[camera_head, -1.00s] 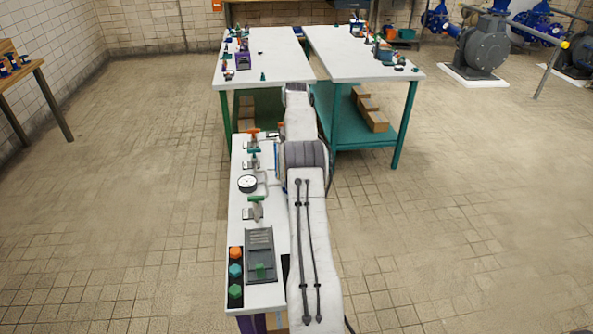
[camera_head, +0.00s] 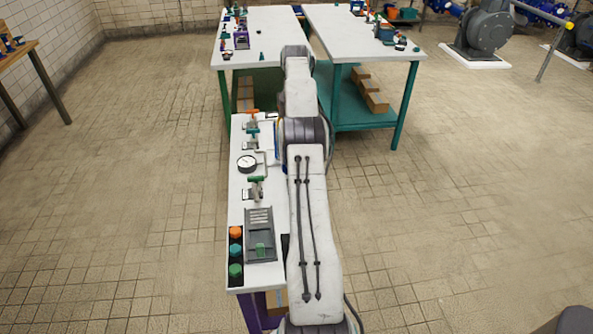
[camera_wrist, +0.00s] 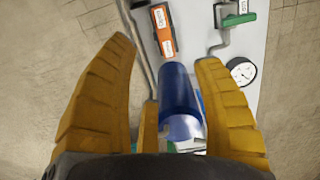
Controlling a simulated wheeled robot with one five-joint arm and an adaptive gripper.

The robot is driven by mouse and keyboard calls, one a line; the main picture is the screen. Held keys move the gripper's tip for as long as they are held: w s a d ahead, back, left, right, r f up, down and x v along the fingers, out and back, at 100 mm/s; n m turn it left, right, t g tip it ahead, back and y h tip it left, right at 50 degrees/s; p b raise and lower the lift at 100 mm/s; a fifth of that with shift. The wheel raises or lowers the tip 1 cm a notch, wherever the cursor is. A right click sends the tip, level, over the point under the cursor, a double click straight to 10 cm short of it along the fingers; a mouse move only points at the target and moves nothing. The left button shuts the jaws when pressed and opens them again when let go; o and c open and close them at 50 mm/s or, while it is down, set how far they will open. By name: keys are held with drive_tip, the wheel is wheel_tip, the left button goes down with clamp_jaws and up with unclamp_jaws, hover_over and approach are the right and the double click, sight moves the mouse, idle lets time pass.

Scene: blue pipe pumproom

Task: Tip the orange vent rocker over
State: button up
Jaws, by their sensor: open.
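The orange vent rocker (camera_wrist: 164,31) shows in the wrist view, a narrow orange piece with pale labels in a dark frame. It lies ahead of my gripper (camera_wrist: 170,75), near the middle of the gap between its fingertips. The yellow fingers are spread open. A blue cylinder (camera_wrist: 178,92) with a pale near end lies between the fingers, just below the rocker in the picture. I cannot tell whether a finger touches it. The label text and the rocker's tilt are too small to read. In the head view my arm hides the rocker and my gripper.
The white bench (camera_head: 238,205) holds a gauge (camera_head: 247,163), a green-handled lever (camera_head: 256,180), an orange-handled one (camera_head: 252,111) and coloured buttons (camera_head: 236,251). In the wrist view a bent grey pipe (camera_wrist: 140,50) runs left of the rocker; a green handle (camera_wrist: 240,19) is right.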

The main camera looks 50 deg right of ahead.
drive_tip(key=shift+t, duration=0.3)
drive_tip(key=s+a+f, duration=0.1)
drive_tip(key=f, duration=0.3)
drive_tip(key=s+a+f, duration=0.1)
drive_tip(key=f, duration=0.2)
drive_tip(key=shift+s+a, duration=0.3)
drive_tip(key=shift+s, duration=0.05)
drive_tip(key=shift+w+d+f, duration=0.15)
drive_tip(key=shift+w+d, duration=0.05)
drive_tip(key=shift+f+h, duration=0.3)
drive_tip(key=shift+w+d+f+p, duration=0.1)
drive_tip(key=shift+f+p, duration=0.3)
drive_tip(key=shift+f, duration=2.8)
drive_tip(key=shift+o, duration=0.2)
